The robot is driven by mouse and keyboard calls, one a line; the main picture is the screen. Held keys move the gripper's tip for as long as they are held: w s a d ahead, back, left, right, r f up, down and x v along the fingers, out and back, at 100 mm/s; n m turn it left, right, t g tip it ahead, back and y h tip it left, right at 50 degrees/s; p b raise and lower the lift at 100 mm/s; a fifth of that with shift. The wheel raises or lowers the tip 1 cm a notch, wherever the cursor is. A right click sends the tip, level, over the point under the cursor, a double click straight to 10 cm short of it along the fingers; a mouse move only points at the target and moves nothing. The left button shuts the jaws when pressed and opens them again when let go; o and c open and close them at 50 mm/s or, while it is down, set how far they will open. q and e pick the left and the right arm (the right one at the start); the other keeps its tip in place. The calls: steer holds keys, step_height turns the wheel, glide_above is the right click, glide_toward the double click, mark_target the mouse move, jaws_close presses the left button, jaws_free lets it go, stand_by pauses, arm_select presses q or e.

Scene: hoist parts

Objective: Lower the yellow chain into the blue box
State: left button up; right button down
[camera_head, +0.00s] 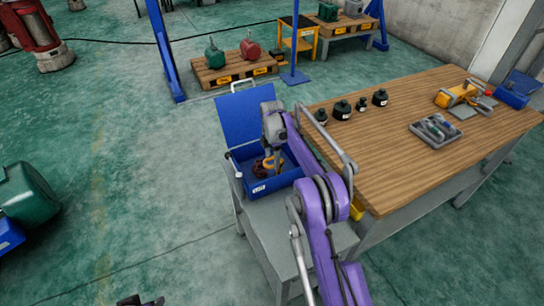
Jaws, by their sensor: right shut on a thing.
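The blue box (277,183) stands with its lid (246,115) open on a grey cart in the middle. My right gripper (271,150) points down over the box from the purple arm. It is shut on the yellow chain (270,163), which hangs at the fingertips in the box opening. Brownish chain links show low inside the box beneath it. The gripper and arm hide part of the inside, so I cannot tell how much chain rests on the bottom. A small dark piece at the bottom left edge may be my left gripper (140,300); its jaws are unclear.
A wooden workbench (415,150) stands right of the box, with several black weights, a grey tool tray (436,131) and a yellow hoist part (457,94). A pallet (235,72) with green and red items and blue posts stands behind.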

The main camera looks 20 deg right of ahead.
steer(key=shift+f, duration=0.1)
jaws_free()
step_height(320, 180, up, 11)
steer(key=shift+p, duration=0.35)
stand_by(0.3)
steer(key=shift+f, duration=0.1)
stand_by(0.4)
